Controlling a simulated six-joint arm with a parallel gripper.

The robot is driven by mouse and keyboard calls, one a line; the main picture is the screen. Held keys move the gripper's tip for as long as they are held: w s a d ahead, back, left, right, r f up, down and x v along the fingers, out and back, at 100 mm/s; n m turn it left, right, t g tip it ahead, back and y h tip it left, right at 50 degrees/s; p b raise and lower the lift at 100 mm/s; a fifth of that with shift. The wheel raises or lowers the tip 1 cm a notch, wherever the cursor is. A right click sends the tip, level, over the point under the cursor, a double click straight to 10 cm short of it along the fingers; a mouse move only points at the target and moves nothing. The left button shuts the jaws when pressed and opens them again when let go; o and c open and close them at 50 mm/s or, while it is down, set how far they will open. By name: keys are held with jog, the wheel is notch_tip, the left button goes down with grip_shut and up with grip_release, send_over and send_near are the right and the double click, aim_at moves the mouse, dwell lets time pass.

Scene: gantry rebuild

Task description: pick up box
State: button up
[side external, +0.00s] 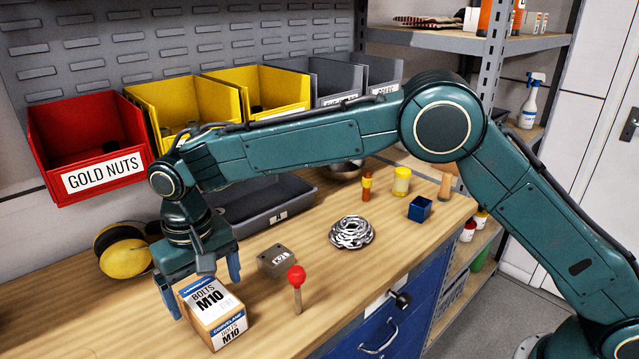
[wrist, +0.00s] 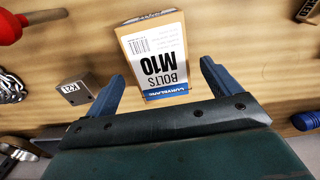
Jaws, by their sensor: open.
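The box (side external: 213,312) is a brown carton with white and blue labels reading BOLTS M10, standing on the wooden bench at the lower left of the side view. My gripper (side external: 203,288) is open above and behind it, pointing down, with one blue finger on the box's left and the other at its back right. In the wrist view the box (wrist: 153,55) lies ahead of and partly between the open blue fingers (wrist: 160,82), its M10 label face visible. Gaps show between the fingers and the box. I cannot tell the exact height of the fingertips.
A red-topped wooden stick (side external: 297,286) and a grey metal block (side external: 277,259) stand right of the box. Yellow ear muffs (side external: 124,262) lie at the left. The bench front left is clear.

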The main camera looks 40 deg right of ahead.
aim_at(208, 297)
jog(key=shift+s+f, duration=0.15)
jog(key=shift+f, duration=1.05)
jog(key=shift+s+f, duration=0.1)
jog(key=shift+f, duration=1.1)
jog(key=shift+r, duration=0.1)
jog(key=c, duration=1.4)
